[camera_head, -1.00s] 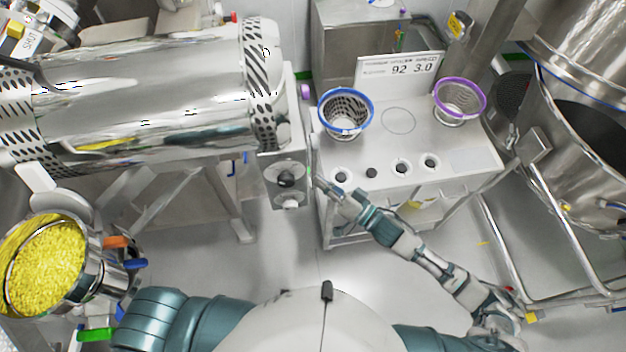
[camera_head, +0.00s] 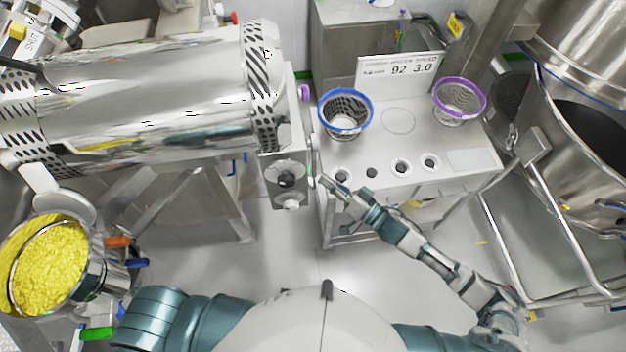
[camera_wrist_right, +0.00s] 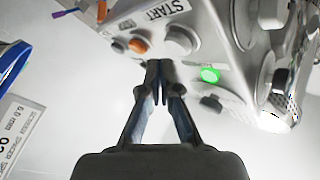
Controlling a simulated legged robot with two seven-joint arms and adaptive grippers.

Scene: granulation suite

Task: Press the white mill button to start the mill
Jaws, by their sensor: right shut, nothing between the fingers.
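The mill's control box (camera_head: 287,178) is at the end of the large steel cylinder in the head view. My right gripper (camera_head: 324,180) is shut and empty just right of that box. In the right wrist view, the shut fingertips (camera_wrist_right: 158,66) point at the button panel, just below its buttons. A pale grey-white button (camera_wrist_right: 182,40) sits beside the START label (camera_wrist_right: 165,11), up and right of the fingertips. An orange button (camera_wrist_right: 139,46) and a dark one lie to its left. I cannot tell whether the fingertips touch the panel. My left gripper is out of view.
A green lit lamp (camera_wrist_right: 210,75) is on the panel's side. A white bench (camera_head: 400,180) with a blue-rimmed sieve (camera_head: 346,112), a purple-rimmed sieve (camera_head: 460,100) and a number sign (camera_head: 397,70) stands right of the box. A bin of yellow granules (camera_head: 50,265) is at lower left.

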